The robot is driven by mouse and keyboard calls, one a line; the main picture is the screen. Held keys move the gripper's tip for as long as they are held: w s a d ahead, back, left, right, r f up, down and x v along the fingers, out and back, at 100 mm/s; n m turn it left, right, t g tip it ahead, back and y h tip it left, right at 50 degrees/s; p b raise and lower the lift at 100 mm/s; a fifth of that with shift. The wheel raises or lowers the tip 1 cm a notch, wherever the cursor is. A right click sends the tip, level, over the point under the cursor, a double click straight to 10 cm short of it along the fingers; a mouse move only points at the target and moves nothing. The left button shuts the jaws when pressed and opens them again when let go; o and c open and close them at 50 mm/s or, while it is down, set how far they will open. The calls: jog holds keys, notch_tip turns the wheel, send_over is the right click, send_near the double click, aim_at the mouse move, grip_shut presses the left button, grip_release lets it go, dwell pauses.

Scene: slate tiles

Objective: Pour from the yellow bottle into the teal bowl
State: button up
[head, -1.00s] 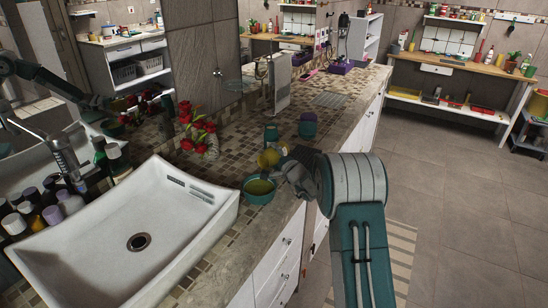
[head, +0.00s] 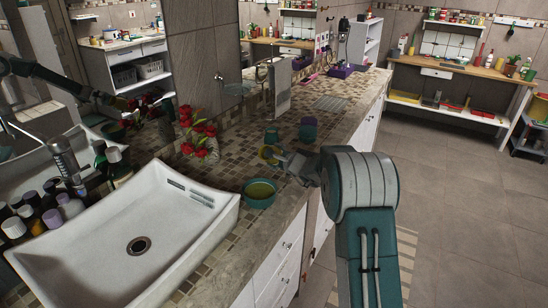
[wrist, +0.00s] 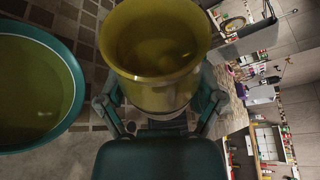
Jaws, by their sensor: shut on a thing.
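The yellow bottle (head: 266,155) is held by my gripper (head: 276,158) just behind the teal bowl, above the counter. In the wrist view the bottle (wrist: 158,92) sits between the two fingers, its wide open mouth facing the camera and some liquid showing inside. My gripper (wrist: 160,110) is shut around it. The teal bowl (head: 259,201) stands on the counter beside the sink, with yellowish liquid in it. It fills the left of the wrist view (wrist: 78,98), apart from the bottle. No stream shows between them.
A white sink (head: 195,235) lies left of the bowl. Red flowers (head: 200,135) are at the back left. Small bottles (head: 50,210) crowd the sink's far-left side.

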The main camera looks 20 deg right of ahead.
jog(key=r+m+g, duration=0.1)
jog(key=m, duration=0.1)
jog(key=m+g+y, duration=0.1)
jog(key=m, duration=0.1)
jog(key=shift+r+m, duration=0.3)
jog(key=shift+r, duration=0.1)
jog(key=m+g, duration=0.1)
jog(key=r+m+g+y, duration=0.1)
jog(key=shift+m+y, duration=0.3)
jog(key=shift+s, duration=0.1)
dwell(0.6)
